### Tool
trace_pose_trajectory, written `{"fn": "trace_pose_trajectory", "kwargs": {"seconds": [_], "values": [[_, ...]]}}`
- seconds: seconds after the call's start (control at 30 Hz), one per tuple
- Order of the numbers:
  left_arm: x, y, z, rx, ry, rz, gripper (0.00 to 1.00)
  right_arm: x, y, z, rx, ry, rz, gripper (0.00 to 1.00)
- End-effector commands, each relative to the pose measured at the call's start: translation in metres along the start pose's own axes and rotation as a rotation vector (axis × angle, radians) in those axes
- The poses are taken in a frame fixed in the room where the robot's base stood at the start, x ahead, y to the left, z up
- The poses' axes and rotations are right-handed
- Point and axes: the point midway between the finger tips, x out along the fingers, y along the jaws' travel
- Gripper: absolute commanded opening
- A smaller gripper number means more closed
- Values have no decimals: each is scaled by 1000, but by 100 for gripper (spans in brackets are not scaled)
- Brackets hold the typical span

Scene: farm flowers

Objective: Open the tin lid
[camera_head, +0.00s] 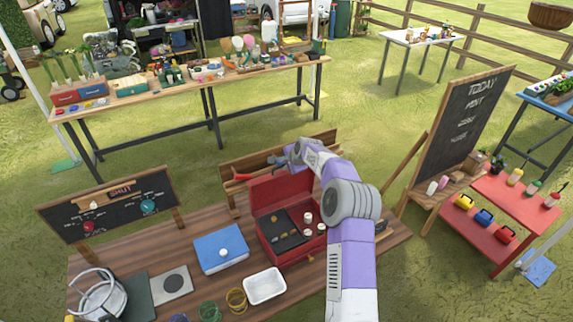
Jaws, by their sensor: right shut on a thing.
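The red tin (282,240) stands on the wooden table, with dark contents and several small white-topped jars inside. Its red lid (277,190) is raised, standing up at the back of the tin. My right arm comes in from the bottom and bends over the tin's right side. My right gripper (280,161) is at the lid's top edge and shut on it; the fingertips are small and partly hidden by my wrist. My left gripper is not in view.
A blue box (221,251) with a white knob and a white dish (265,286) stand left and in front of the tin. A chalkboard (462,120) stands at the right. Bare table shows left of the blue box.

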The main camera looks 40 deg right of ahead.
Motion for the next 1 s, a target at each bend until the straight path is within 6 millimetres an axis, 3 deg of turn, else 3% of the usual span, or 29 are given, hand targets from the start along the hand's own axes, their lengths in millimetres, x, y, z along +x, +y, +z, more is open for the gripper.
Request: {"fn": "trace_pose_trajectory", "kwargs": {"seconds": [0.03,0.2,0.57,1.0], "values": [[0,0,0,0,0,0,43,-2,-2,-2,-6,4,-4,13],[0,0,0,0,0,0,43,-1,-1,-1,-4,3,-3,36],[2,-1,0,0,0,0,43,-6,-1,-1,-2,2,-2,36],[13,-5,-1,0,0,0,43,-65,-1,-1,-4,3,-3,36]]}}
